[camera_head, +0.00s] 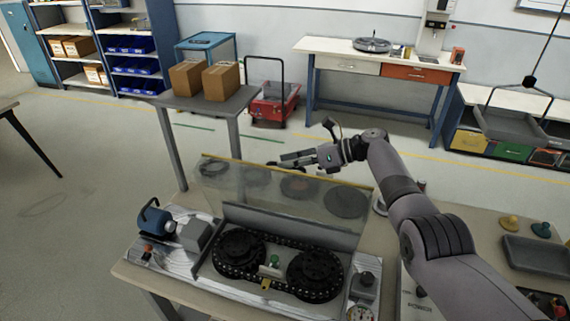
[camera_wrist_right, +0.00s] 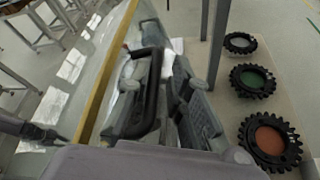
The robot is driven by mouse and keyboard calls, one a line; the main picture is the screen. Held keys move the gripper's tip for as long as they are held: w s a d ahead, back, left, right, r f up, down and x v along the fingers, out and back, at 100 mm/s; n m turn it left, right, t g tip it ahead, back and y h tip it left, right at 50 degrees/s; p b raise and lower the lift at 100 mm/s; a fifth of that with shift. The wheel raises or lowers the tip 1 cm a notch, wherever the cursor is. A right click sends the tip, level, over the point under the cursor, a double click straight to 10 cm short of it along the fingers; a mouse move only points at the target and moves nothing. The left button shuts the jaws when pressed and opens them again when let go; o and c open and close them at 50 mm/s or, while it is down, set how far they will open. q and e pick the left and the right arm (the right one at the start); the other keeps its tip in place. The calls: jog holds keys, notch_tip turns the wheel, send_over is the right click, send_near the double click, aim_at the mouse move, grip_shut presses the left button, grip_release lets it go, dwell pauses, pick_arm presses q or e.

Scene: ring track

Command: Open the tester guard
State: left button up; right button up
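The tester (camera_head: 190,272) stands on the table in front, with two dark chain sprockets (camera_head: 238,255) showing. Its guard (camera_head: 265,190) is a clear panel with a yellow top edge. It stands up tilted behind the sprockets, leaving them uncovered from above. The yellow edge runs down the left of the wrist view (camera_wrist_right: 103,75). My right gripper (camera_head: 283,160) is just beyond the guard's top edge, its fingers pointing left. The fingers look close together with nothing seen between them. Contact with the guard cannot be told.
A blue motor (camera_head: 153,219) sits at the tester's left. Several round toothed parts lie behind the guard, including a red-centred one (camera_wrist_right: 270,141) and a green-centred one (camera_wrist_right: 252,79). A grey tray (camera_head: 537,256) is at the right. A side table with boxes (camera_head: 220,81) stands behind.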

jog(key=v, duration=1)
jog(key=shift+d, duration=0.35)
